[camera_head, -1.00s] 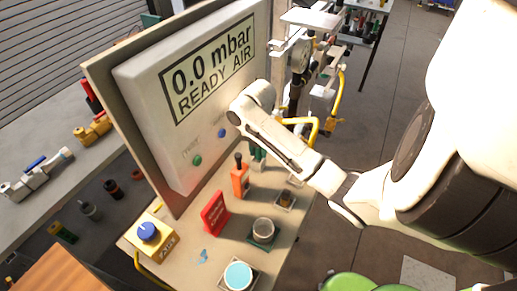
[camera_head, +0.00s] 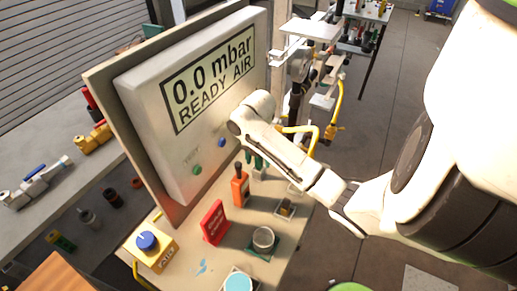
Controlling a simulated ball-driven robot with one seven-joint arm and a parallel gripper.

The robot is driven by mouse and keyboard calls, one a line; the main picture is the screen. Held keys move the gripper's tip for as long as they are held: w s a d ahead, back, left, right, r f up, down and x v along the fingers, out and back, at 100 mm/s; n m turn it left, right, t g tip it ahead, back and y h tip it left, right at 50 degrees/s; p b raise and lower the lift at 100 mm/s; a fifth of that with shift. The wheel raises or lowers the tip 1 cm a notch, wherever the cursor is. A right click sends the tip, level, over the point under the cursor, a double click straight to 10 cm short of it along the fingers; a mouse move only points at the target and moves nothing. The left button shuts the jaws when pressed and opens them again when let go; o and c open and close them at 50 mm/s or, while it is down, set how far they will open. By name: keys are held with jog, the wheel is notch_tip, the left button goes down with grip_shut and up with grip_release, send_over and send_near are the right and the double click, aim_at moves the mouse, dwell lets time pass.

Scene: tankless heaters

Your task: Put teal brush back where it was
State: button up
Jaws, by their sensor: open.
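My arm (camera_head: 285,145) reaches from the right across the bench to a bend in front of the grey display panel (camera_head: 205,95). My gripper cannot be made out; the end of the arm is hidden beyond this bend. Small teal-green upright pieces (camera_head: 258,162) show just below the arm, behind the orange bottle (camera_head: 240,187). I cannot tell whether one of them is the teal brush. A pale teal smear (camera_head: 202,266) lies on the bench (camera_head: 180,277). No brush in a grip is visible.
A yellow box with a blue knob (camera_head: 148,242), a red sign (camera_head: 214,222), a clear round jar (camera_head: 264,239) and a teal-topped round container (camera_head: 238,284) stand on the bench. Behind the arm is a rack with a yellow pipe (camera_head: 341,105). Grey floor is free at the right.

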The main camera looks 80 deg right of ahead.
notch_tip(320, 180, up, 11)
jog(key=shift+r+p, duration=0.1)
jog(key=shift+p, duration=0.3)
jog(key=shift+r, duration=0.45)
